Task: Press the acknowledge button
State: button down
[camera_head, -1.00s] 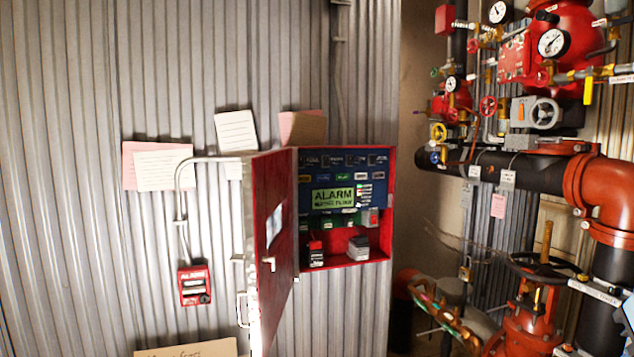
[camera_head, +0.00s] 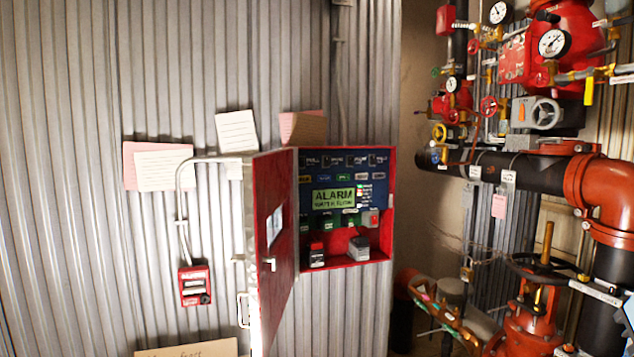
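The red alarm panel box (camera_head: 391,205) is mounted on the corrugated wall, its door (camera_head: 272,225) swung open to the left. Inside is a blue panel face with a lit green display (camera_head: 333,198) reading ALARM. Rows of small labelled buttons sit above and below the display; their lettering is too small to read, so I cannot tell which is the acknowledge button. A red and white block (camera_head: 370,219) is at the panel's lower right. Two block-shaped parts, one black and red (camera_head: 316,255) and one grey (camera_head: 358,248), are at the bottom of the box.
A red alarm pull station (camera_head: 194,286) is on the wall at left, joined to conduit. Paper notes (camera_head: 162,168) hang above. Red valves, gauges (camera_head: 553,42) and a black pipe (camera_head: 530,172) crowd the right side. The open door projects outward beside the panel.

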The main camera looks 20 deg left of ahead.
aim_at(302, 178)
jog(key=u, duration=0.55)
jog(key=k, duration=1.35)
jog(key=u, duration=0.8)
jog(key=i, duration=1.25)
jog(key=z, duration=0.3)
